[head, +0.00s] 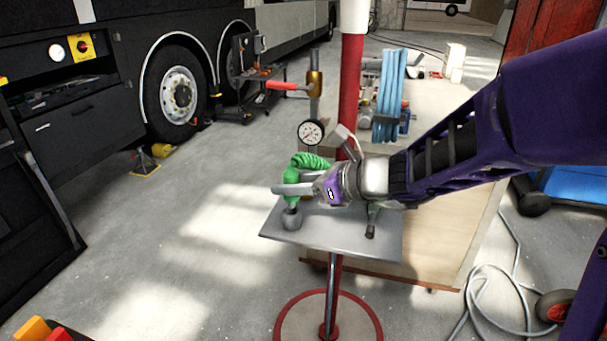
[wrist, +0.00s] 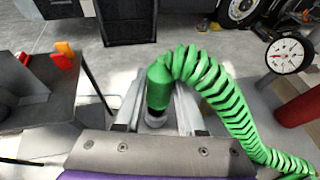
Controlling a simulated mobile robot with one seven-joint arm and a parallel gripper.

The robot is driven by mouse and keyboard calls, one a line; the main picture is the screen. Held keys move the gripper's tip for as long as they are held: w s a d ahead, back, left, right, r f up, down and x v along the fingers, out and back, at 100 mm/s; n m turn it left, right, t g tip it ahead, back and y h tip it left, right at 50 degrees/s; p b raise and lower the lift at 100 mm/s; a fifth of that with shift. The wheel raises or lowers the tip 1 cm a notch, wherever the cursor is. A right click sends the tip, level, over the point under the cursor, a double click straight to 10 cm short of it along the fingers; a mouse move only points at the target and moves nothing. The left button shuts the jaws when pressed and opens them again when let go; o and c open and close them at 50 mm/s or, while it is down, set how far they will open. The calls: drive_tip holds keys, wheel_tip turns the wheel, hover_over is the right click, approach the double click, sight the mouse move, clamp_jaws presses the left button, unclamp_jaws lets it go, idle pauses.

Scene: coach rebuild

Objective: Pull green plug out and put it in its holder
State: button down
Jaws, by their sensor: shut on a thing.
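The green plug (head: 291,177) stands roughly upright at the left end of a small grey metal shelf (head: 335,240) on a red post. A green coiled cable runs from its top toward the post; it also shows in the wrist view (wrist: 225,95). My gripper (head: 289,190) is shut on the plug, with a finger on each side of it in the wrist view (wrist: 158,103). A grey round socket or cup (head: 291,219) is directly below the plug on the shelf. I cannot tell whether the plug's lower end sits in it. My fingers hide part of the plug.
A pressure gauge (head: 311,132) and the red post (head: 350,90) stand close behind the gripper. A small dark-tipped lever or fitting (head: 371,222) is on the shelf's right side. A bus (head: 150,60) stands at left. The floor left of the shelf is clear.

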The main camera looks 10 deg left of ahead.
sight(298, 198)
drive_tip(key=shift+f+b, duration=1.35)
drive_tip(key=shift+f, duration=0.2)
drive_tip(key=shift+c, duration=2.2)
unclamp_jaws()
